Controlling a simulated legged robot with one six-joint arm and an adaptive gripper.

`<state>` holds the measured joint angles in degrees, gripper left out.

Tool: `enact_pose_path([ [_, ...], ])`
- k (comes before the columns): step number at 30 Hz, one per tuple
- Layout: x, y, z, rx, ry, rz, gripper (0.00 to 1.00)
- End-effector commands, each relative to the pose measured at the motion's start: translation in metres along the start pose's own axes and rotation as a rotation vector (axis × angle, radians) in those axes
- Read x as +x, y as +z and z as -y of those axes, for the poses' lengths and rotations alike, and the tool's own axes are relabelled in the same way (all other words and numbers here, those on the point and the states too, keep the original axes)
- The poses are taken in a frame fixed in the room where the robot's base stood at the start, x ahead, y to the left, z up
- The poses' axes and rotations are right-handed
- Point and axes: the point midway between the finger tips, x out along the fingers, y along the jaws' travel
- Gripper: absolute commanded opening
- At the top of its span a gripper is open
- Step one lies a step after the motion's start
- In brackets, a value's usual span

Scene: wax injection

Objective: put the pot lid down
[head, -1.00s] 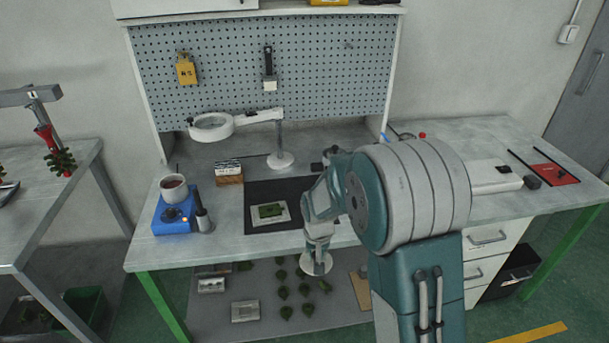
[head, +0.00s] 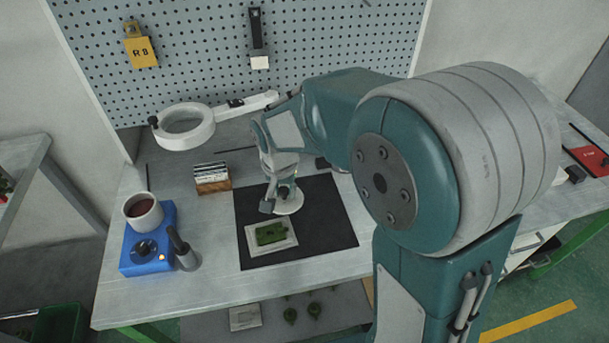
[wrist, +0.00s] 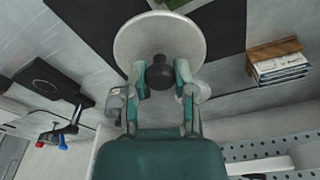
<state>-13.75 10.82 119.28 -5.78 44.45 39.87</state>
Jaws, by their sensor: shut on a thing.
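The pot lid is a white disc with a dark knob, seen below my gripper in the head view (head: 291,204) and large in the wrist view (wrist: 130,40). My gripper (wrist: 160,74) is shut on the lid's knob, and it also shows in the head view (head: 281,190). The lid is over the far part of the black mat (head: 335,225); I cannot tell whether it touches the mat. The open white pot (head: 143,207) with red-brown wax stands on the blue heater (head: 140,262) at the left.
A green mould on a pale plate (head: 270,235) lies on the mat just nearer than the lid. A small card box (head: 212,184) and the magnifier lamp (head: 184,128) are to the left and behind. A grey-handled tool (head: 185,257) stands beside the heater.

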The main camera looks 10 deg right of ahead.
Motion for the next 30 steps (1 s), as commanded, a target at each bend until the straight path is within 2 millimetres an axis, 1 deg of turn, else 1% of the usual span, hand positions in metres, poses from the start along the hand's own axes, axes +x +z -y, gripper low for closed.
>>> enact_pose_path([
  [2, -0.002, 0.001, -0.001, 0.005, 0.0, 0.0, 0.0],
  [5, 0.003, -0.006, -0.003, 0.01, 0.002, 0.001, 0.0],
  [17, 0.05, -0.08, -0.027, 0.011, 0.003, 0.003, 0.0],
  [18, 0.057, -0.085, -0.029, 0.01, 0.003, 0.004, 0.0],
  [21, 0.077, -0.096, -0.033, 0.009, 0.003, 0.004, 0.0],
  [24, 0.092, -0.105, -0.036, 0.008, 0.003, 0.003, 0.0],
  [30, 0.105, -0.115, -0.039, 0.007, 0.001, 0.0, 0.0],
])
